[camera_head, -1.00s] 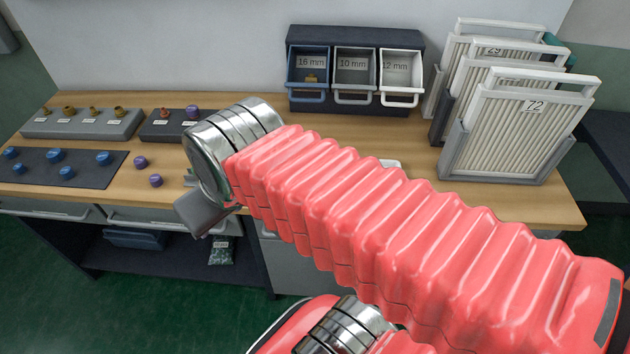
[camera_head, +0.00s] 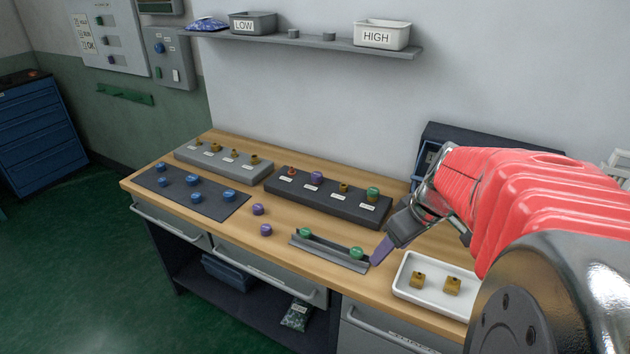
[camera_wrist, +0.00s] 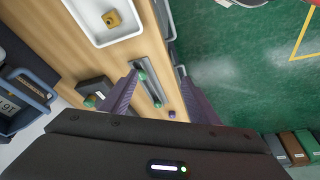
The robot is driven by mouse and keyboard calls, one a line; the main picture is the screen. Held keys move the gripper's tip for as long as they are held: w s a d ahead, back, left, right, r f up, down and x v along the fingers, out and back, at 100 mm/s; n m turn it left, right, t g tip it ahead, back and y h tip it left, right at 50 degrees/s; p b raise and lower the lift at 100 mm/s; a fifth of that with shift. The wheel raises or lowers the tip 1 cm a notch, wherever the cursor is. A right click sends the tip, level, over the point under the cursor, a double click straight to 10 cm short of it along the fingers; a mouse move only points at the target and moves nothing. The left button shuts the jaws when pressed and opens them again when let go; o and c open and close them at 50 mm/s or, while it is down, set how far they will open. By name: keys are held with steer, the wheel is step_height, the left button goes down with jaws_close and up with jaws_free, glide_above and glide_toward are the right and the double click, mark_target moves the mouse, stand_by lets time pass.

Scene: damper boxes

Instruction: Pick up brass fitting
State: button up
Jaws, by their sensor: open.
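Two small brass fittings, left (camera_head: 418,280) and right (camera_head: 453,286), lie in a white tray (camera_head: 400,284) at the bench's front right. In the wrist view, one brass fitting (camera_wrist: 112,19) shows in the tray (camera_wrist: 80,8) at the upper left. More brass fittings (camera_head: 233,155) stand on a light grey labelled block at the back left, and another (camera_head: 343,188) stands on a dark block. My gripper (camera_head: 380,252) is open and empty, with purple fingers, above the bench left of the tray. It also shows in the wrist view (camera_wrist: 157,74), its fingers apart.
A grey rail (camera_head: 330,252) with two green-topped parts lies just left of my gripper. Two purple knobs (camera_head: 261,220) and a dark mat (camera_head: 192,190) with blue knobs lie farther left. A shelf (camera_head: 300,42) with bins hangs above. Bare wood lies along the front edge.

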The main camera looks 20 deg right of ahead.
glide_toward(420, 275)
step_height(420, 275, up, 3)
steer(key=s+d, duration=0.1)
steer(key=shift+s+n+t+y, duration=0.25)
steer(key=shift+n+t+y, duration=0.05)
steer(key=shift+n, duration=0.1)
steer(key=shift+x, duration=4.3)
steer(key=shift+x, duration=2.6)
steer(key=shift+s, duration=0.15)
steer(key=shift+c, duration=0.7)
